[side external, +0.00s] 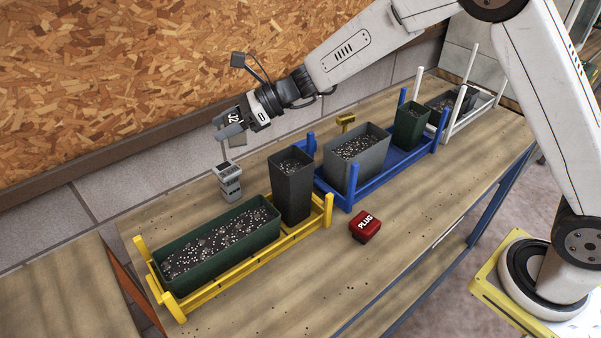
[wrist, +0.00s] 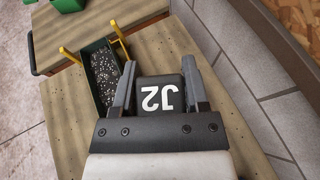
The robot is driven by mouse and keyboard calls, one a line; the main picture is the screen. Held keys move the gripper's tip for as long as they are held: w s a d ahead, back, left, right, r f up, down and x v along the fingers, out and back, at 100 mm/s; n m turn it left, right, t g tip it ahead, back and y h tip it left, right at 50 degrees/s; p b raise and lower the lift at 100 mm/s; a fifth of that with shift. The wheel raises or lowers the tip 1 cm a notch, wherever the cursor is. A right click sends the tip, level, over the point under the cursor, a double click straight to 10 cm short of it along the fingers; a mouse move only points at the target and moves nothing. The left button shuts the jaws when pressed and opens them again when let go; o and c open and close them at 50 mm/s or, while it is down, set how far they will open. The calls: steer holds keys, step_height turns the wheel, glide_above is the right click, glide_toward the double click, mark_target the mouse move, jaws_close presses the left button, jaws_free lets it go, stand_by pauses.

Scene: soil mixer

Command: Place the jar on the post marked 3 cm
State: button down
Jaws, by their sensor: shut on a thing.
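My gripper (side external: 230,132) is raised above the far left part of the bench and is shut on a dark block-like thing marked J2 (wrist: 160,95). In the wrist view the J2 mark is upside down and sits between the two fingers (wrist: 157,82). I take this for the jar, but its lower body is mostly hidden. A small grey stand (side external: 229,184) with pale markings is on the bench below my gripper. Its marks are too small to read. No 3 cm mark can be read in either view.
A yellow rack (side external: 245,268) holds a long green planter (side external: 220,248) and a tall dark pot (side external: 291,190). A blue rack (side external: 375,185) with a grey pot (side external: 358,157) and a white rack (side external: 470,120) stand further right. A red PLUG block (side external: 365,227) lies in front.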

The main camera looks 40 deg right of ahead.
steer(key=shift+w+a+f, duration=0.25)
steer(key=shift+w+f, duration=0.45)
steer(key=shift+f, duration=0.15)
steer(key=shift+w+a+f, duration=0.25)
steer(key=shift+w+f, duration=0.4)
steer(key=shift+f, duration=0.25)
steer(key=shift+w+a+f, duration=0.25)
steer(key=shift+w+f, duration=0.45)
steer(key=shift+f, duration=0.15)
steer(key=shift+w+a+f, duration=0.1)
steer(key=shift+w+f, duration=0.15)
steer(key=shift+f, duration=1.6)
steer(key=shift+c, duration=0.5)
jaws_free()
steer(key=shift+f, duration=0.15)
steer(key=shift+r, duration=0.2)
steer(key=v, duration=1.2)
